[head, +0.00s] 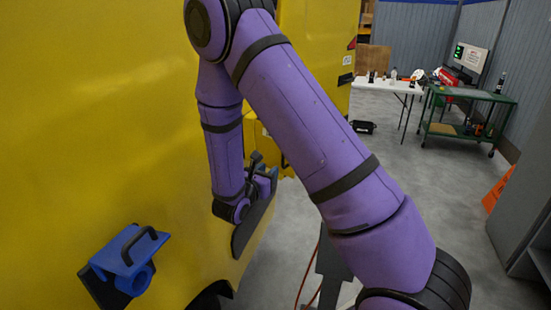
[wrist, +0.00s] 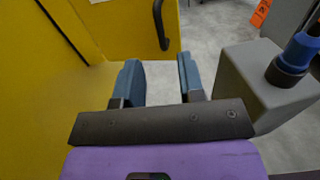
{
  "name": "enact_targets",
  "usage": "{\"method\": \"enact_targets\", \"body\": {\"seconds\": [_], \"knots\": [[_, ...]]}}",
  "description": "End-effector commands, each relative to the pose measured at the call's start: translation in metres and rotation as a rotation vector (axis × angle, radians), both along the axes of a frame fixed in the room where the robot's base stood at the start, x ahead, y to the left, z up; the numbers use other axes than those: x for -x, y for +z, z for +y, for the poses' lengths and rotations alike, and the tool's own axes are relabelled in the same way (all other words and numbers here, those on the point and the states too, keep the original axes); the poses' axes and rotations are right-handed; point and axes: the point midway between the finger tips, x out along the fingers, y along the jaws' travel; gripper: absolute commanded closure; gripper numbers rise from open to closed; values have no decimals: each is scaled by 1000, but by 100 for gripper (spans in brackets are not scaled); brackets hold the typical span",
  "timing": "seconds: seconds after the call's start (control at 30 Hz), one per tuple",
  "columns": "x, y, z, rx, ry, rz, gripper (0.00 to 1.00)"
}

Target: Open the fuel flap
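A blue lid-like piece (head: 128,250) with a black bar handle and a round blue part below it sits on the yellow vehicle side (head: 90,140) at the lower left of the head view. It may be the fuel flap; I cannot tell for sure. My gripper (wrist: 158,78) is open, its two blue fingers apart with nothing between them. In the head view it is beyond that blue piece, close to the yellow side and partly hidden. In the wrist view a yellow panel (wrist: 120,25) with a black curved handle (wrist: 162,22) lies ahead of the fingertips, apart from them.
A grey box (wrist: 262,88) with a blue and dark cylinder (wrist: 296,55) stands close right of my fingers. A white table (head: 385,84), a green cart (head: 470,96) and an orange sign (head: 497,188) stand farther off.

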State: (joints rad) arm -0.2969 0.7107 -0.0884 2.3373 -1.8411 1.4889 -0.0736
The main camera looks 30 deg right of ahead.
Motion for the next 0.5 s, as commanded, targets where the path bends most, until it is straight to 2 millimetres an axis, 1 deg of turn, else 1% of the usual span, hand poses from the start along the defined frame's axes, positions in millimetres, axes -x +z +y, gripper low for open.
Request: {"method": "enact_targets", "body": {"seconds": [0.07, 0.17, 0.27, 0.5], "knots": [[-2, -2, -2, 4, 6, 3, 64], [-7, -2, -11, 4, 3, 3, 64], [-13, -2, -24, 2, 2, 2, 64], [-35, -1, -62, 2, 2, 1, 64]]}}
